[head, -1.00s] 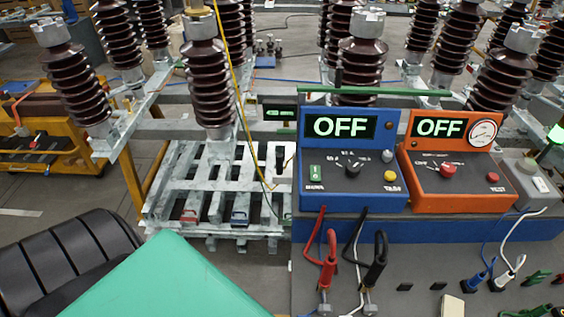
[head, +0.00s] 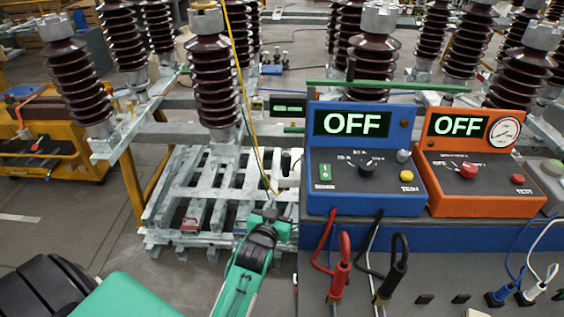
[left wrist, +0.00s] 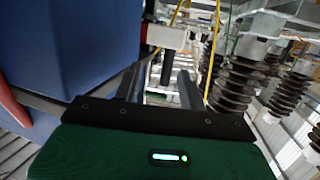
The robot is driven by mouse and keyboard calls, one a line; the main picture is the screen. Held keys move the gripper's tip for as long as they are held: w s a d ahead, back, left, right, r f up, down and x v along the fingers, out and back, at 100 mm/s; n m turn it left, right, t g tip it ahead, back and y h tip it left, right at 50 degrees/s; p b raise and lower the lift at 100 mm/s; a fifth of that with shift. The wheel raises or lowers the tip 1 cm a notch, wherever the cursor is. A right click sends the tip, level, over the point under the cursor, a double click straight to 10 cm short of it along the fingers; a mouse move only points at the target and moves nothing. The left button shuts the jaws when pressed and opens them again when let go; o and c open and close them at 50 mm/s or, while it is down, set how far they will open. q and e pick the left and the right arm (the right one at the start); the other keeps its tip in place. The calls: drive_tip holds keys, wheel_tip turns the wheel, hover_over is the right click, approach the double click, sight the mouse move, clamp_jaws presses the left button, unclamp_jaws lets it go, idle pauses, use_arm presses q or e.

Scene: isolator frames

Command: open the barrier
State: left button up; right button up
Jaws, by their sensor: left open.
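No thing is plainly marked as the barrier; a long green bar (head: 390,87) lies level behind the top of the blue OFF unit (head: 362,160), and I cannot tell whether it belongs to the barrier. A white box with a black upright handle (head: 286,163) stands just left of the blue unit. My left gripper (head: 270,214) is below that box, at the left edge of the bench. In the left wrist view the gripper (left wrist: 160,88) is open, its two fingers apart with a black upright part (left wrist: 167,68) showing between and beyond them. My right gripper is not in view.
An orange OFF unit (head: 473,162) stands right of the blue one. Red (head: 341,265) and black (head: 397,268) plugs with cables rise from the bench front. Brown insulators (head: 214,85) on a steel frame stand behind, with a yellow cable (head: 236,70) hanging near. Slatted metal lies at left.

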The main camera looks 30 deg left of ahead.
use_arm(q)
drive_tip(key=n+t+y, duration=0.1)
drive_tip(key=t+y, duration=0.1)
approach(285, 159)
drive_tip(key=p+x, duration=0.2)
drive_tip(key=x, duration=0.9)
drive_tip(key=shift+w+p, duration=0.1)
drive_tip(key=shift+p, duration=0.25)
drive_tip(key=shift+h, duration=0.3)
clamp_jaws()
